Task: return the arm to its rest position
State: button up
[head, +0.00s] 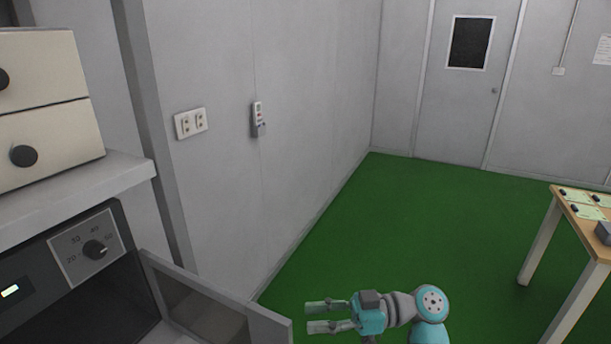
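My gripper (318,315) is at the bottom middle of the head view, pointing left. Its two fingers are spread apart with nothing between them. My arm's wrist and a teal-capped joint show to the right of it; the rest of the arm runs out of the frame at the bottom. The fingertips appear close to the free edge of an open oven-like door (205,300) on the left; I cannot tell the exact gap.
A chamber with a dial (95,250) stands open at lower left, below a shelf (70,195) holding beige drawers (50,130). A wooden table (563,215) with small items is at right. Green floor (430,220) lies clear between, with a closed door (465,100) behind.

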jog(key=s+f+m+t+h, duration=0.1)
jog(key=s+f+m+t, duration=0.1)
jog(key=f+m+t, duration=0.3)
jog(key=s+f+m+t+h, duration=0.1)
jog(key=s+f+m+h, duration=0.1)
jog(key=f, duration=0.6)
jog(key=s+f+m+t+h, duration=0.1)
jog(key=s+f+m+t, duration=0.1)
jog(key=f+m, duration=0.3)
jog(key=s+d+f+m+t+h, duration=0.45)
jog(key=s+d+f+h, duration=0.2)
jog(key=s+f, duration=0.5)
jog(key=s+d+r+m+t+h, duration=0.1)
jog(key=s+d+r+h, duration=0.2)
jog(key=s, duration=0.5)
jog(key=s+d+r+m+h, duration=0.2)
jog(key=s+d+h, duration=0.15)
jog(key=s, duration=0.35)
jog(key=s+d+r+n+t, duration=0.1)
jog(key=s+d+r+t, duration=0.1)
jog(key=s+r, duration=0.7)
notch_tip(320, 180, up, 4)
jog(key=shift+s+f+h, duration=0.15)
jog(key=shift+s+h, duration=0.05)
jog(key=shift+h, duration=0.2)
jog(key=shift+n+t, duration=0.25)
